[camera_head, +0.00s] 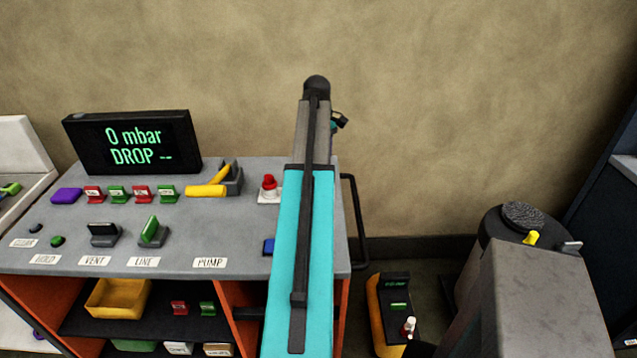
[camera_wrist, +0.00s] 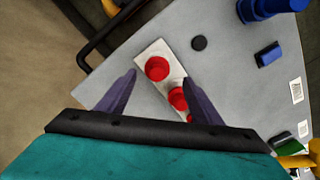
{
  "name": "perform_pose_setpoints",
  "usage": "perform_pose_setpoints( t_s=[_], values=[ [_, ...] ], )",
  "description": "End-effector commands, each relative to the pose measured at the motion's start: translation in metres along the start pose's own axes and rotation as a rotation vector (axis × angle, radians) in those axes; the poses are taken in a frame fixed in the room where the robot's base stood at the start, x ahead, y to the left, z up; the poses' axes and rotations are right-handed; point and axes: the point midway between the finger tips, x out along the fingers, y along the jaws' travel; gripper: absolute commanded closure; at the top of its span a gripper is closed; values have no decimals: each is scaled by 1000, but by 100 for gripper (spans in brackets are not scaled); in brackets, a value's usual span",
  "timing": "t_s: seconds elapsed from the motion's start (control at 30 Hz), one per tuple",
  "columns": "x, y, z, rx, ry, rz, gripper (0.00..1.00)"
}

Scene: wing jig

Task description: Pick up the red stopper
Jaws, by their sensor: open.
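A red stopper (camera_head: 269,183) stands on a white plate (camera_head: 267,198) near the right side of the grey bench top, just left of my arm in the head view. In the wrist view, several red round-topped pieces sit in a row on the white plate (camera_wrist: 148,50). The far red piece (camera_wrist: 157,68) shows whole between my finger lines; another (camera_wrist: 178,98) is lower, and a third is partly hidden by my right finger. Which is the stopper I cannot tell. My gripper (camera_wrist: 160,76) is open and empty above the plate. In the head view its fingers are hidden.
A black handrail (camera_wrist: 103,38) runs along the bench's edge. A black disc (camera_wrist: 199,43), a blue block (camera_wrist: 268,54) and a larger blue piece (camera_wrist: 262,8) are near the plate. A yellow-handled lever (camera_head: 207,191) and a dark display (camera_head: 132,142) stand to the left.

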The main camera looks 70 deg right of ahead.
Motion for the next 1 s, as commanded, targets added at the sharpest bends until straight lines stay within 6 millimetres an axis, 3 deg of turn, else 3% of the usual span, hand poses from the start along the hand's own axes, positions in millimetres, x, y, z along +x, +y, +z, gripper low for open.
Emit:
perform_pose_setpoints(
  t_s=[0.47, 1.0],
  values=[
    [5, 1, 0, 0, 0, 0, 40],
    [48, 5, 1, 0, -1, -1, 40]
  ],
)
